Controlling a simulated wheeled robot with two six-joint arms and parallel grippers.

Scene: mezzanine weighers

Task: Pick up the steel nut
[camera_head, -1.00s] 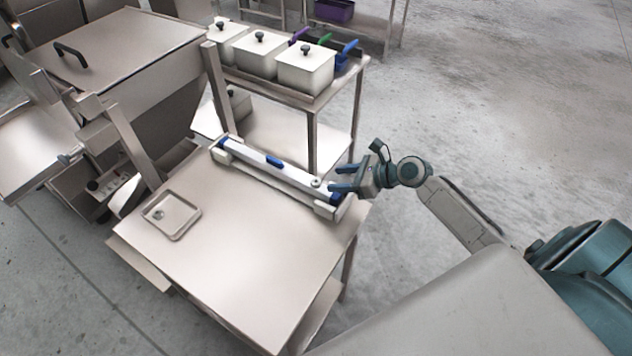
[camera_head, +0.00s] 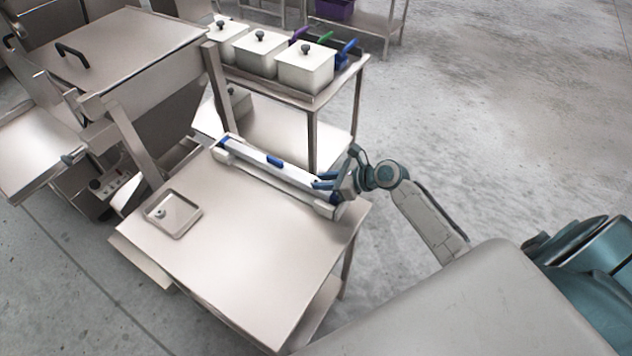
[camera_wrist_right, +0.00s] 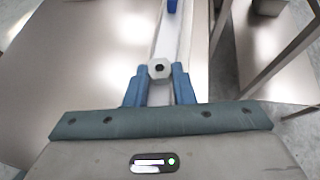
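The steel nut (camera_wrist_right: 160,68), grey with a dark hole, shows in the right wrist view on top of a long pale bar (camera_wrist_right: 170,38). In the head view it is mostly hidden by my right gripper. My right gripper (camera_head: 318,182) is over the near right end of the bar (camera_head: 255,160). In the wrist view its two blue fingers (camera_wrist_right: 160,80) stand apart, one on each side of the nut; whether they touch it is hard to see. My left gripper is not in view.
The bar lies along the back edge of a steel table (camera_head: 245,250). A shallow tray (camera_head: 188,226) with a small round piece sits at the table's left. Lidded white boxes (camera_head: 305,68) stand on a rack behind. The table's front is clear.

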